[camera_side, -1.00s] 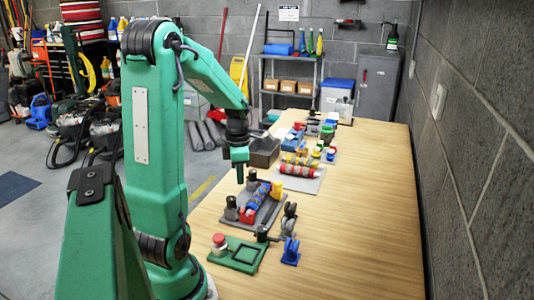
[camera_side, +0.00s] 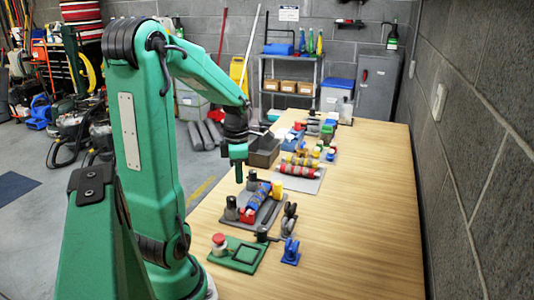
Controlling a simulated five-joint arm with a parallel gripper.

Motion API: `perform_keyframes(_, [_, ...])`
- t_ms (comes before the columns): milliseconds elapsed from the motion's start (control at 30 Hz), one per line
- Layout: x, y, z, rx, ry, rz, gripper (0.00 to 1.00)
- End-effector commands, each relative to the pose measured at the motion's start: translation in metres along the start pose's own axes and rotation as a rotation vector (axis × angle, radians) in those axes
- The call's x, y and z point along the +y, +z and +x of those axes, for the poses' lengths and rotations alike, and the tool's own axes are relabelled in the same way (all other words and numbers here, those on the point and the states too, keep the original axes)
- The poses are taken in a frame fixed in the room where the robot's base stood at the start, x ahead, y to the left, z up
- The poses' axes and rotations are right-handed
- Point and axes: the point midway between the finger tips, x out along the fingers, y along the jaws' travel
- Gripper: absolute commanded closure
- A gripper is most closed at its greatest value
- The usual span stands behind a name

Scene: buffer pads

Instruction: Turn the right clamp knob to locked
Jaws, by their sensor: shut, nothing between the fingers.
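My gripper (camera_side: 239,176) points down above the far left part of a grey fixture plate (camera_side: 271,213). It is shut and empty, apart from the parts below it. The plate carries a blue and red roller (camera_side: 258,196), with a dark upright knob (camera_side: 231,208) at its near left and another dark upright piece (camera_side: 252,181) at its far end. A dark rounded piece (camera_side: 290,212) stands at the plate's right. I cannot tell which of these is the right clamp knob, or its turn position.
A green plate with a red-topped button (camera_side: 219,240) and a blue bracket (camera_side: 291,250) lie nearer. Beyond are a second plate with a red roller (camera_side: 299,170), a dark bin (camera_side: 264,151) and several small parts. The table's right side (camera_side: 368,220) is clear.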

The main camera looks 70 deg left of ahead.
Motion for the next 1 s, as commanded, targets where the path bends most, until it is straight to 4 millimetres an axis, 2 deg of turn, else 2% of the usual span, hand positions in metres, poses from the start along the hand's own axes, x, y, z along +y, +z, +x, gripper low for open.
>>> perform_keyframes(367, [0.000, 0.000, 0.007, 0.001, -0.002, 0.000, 1.00])
perform_keyframes(1000, [0.000, 0.000, 0.061, 0.002, -0.003, -0.001, 1.00])
